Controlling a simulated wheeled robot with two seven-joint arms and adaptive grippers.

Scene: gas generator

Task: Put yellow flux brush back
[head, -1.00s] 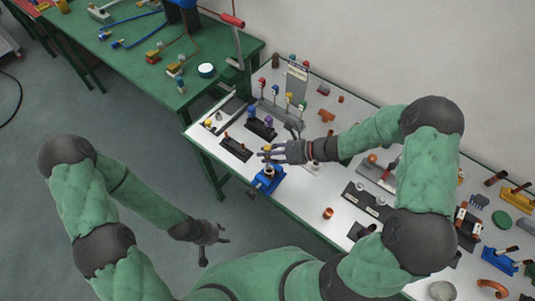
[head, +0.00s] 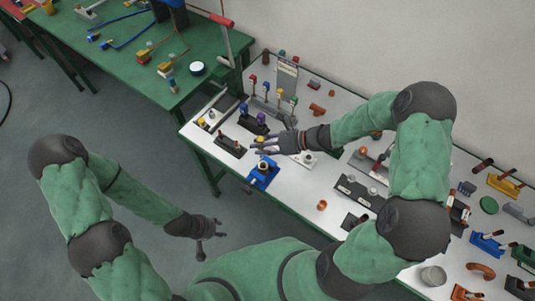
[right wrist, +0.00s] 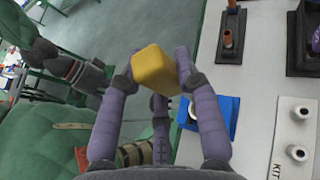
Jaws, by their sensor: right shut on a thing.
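My right gripper (head: 263,143) is shut on a yellow block-shaped piece (right wrist: 155,68), held between its fingertips above the white bench. This seems to be the yellow flux brush; only its blocky part shows in the right wrist view, and bristles cannot be made out. In the head view the yellow piece is small at the fingertips. A rack with several upright colored-top tools (head: 268,95) stands behind the gripper, beside a small labelled sign (head: 287,72). My left gripper (head: 208,228) hangs over the floor, apart from the bench; its fingers look spread and empty.
A blue holder (head: 263,173) with a round cup stands near the front edge, below the right gripper. Black trays (head: 230,145) lie left of it. A green table (head: 150,60) adjoins behind.

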